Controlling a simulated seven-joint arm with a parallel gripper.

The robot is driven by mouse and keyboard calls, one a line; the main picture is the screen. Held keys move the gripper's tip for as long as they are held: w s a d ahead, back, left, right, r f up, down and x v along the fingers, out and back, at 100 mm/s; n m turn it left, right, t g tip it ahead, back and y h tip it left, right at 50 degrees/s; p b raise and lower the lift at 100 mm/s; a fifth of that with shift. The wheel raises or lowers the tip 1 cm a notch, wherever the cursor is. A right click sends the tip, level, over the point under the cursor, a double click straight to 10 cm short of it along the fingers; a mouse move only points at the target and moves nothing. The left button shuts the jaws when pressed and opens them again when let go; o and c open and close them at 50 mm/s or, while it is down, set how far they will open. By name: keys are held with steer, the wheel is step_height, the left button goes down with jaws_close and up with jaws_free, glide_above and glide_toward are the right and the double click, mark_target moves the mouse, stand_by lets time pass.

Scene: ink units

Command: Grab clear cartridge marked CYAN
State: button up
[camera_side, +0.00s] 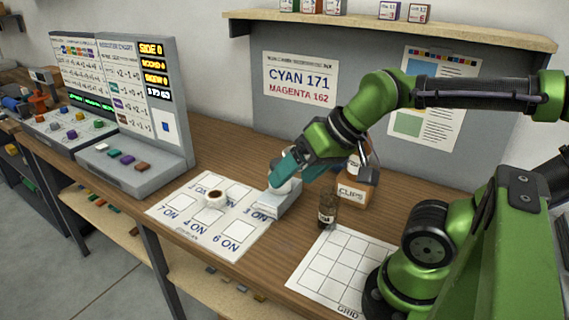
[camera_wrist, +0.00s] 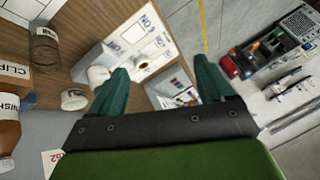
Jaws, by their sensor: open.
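I cannot make out a clear cartridge with a readable CYAN mark in either view. A see-through brownish jar (camera_side: 327,211) with a white label stands on the bench beside the grid sheet; a clear jar (camera_wrist: 45,47) shows at the upper left of the wrist view. My gripper (camera_side: 287,170) has teal fingers over a pale grey block (camera_side: 275,203) at the right edge of the numbered sheet. In the wrist view my gripper (camera_wrist: 160,72) has its fingers spread apart, with nothing held between them. A white round piece partly shows under the fingers in the side view.
A numbered white sheet (camera_side: 190,222) holds a small white cup (camera_side: 214,198) with dark contents. A CLIPS box (camera_side: 351,192) stands behind the jar. The grid sheet (camera_side: 335,268) is empty. A grey console (camera_side: 145,105) stands at left; a CYAN 171 sign (camera_side: 300,80) hangs behind.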

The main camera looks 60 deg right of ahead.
steer(key=n+g+h, duration=0.2)
steer(key=g, duration=0.3)
glide_above(329, 202)
steer(key=w, duration=0.2)
step_height(329, 202, down, 3)
steer(key=s+d+n+g, duration=0.1)
steer(key=d+n+g, duration=0.15)
steer(key=n, duration=0.35)
steer(key=shift+n, duration=0.3)
step_height(329, 202, down, 16)
steer(key=shift+s+a+f, duration=0.1)
steer(key=shift+f, duration=0.15)
steer(key=shift+c, duration=0.5)
steer(key=c, duration=1)
steer(key=shift+r, duration=0.1)
